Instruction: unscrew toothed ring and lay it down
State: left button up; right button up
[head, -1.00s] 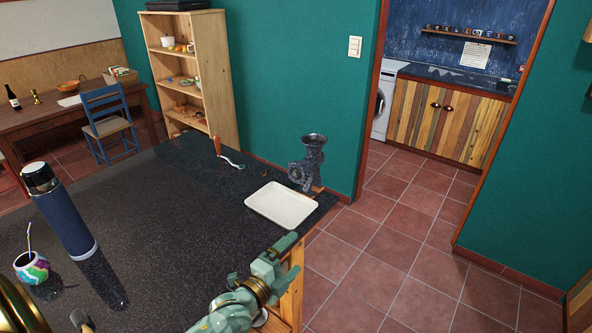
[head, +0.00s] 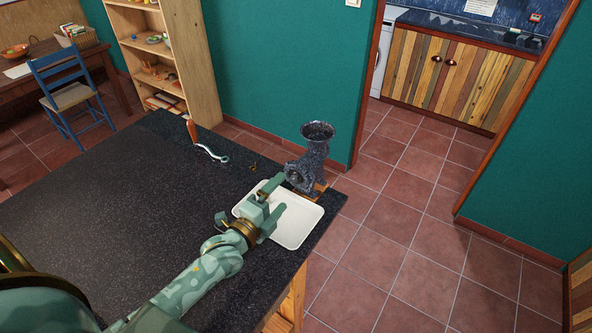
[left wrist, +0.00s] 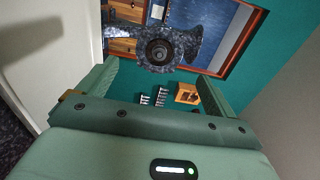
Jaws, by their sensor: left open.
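A dark speckled meat grinder (head: 317,150) stands upright at the far right corner of the counter. Its round front end carries the toothed ring (head: 293,175), small and partly indistinct in the head view. In the left wrist view the ring (left wrist: 159,51) faces me around a dark centre hole. My left gripper (head: 273,202) is open and empty over the white tray (head: 297,226), just in front of the grinder mouth. In the left wrist view its two fingers (left wrist: 157,80) stand wide apart below and either side of the ring, with a gap to it. My right gripper is not in view.
A crank with a wooden handle (head: 192,131) and a small brass-coloured piece (head: 252,167) lie on the black counter (head: 120,215) left of the grinder. The counter's left and middle are clear. A shelf (head: 165,60) and blue chair (head: 68,85) stand beyond.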

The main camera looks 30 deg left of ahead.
aim_at(294, 180)
pick_arm(q)
jog(key=shift+w+a+f, duration=0.1)
jog(key=shift+w+f, duration=0.05)
jog(key=shift+w, duration=0.55)
jog(key=shift+w+b, duration=0.3)
jog(key=shift+w, duration=0.35)
jog(key=shift+w+d+b, duration=0.15)
jog(key=shift+w+b, duration=0.05)
jog(key=shift+w, duration=0.5)
jog(key=shift+w+d+b, duration=0.1)
jog(key=shift+w+b, duration=0.05)
jog(key=shift+w, duration=0.55)
jog(key=shift+w+d, duration=0.1)
jog(key=shift+w, duration=0.85)
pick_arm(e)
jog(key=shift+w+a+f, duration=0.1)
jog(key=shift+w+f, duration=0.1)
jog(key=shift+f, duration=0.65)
pick_arm(q)
jog(key=shift+s+d, duration=0.15)
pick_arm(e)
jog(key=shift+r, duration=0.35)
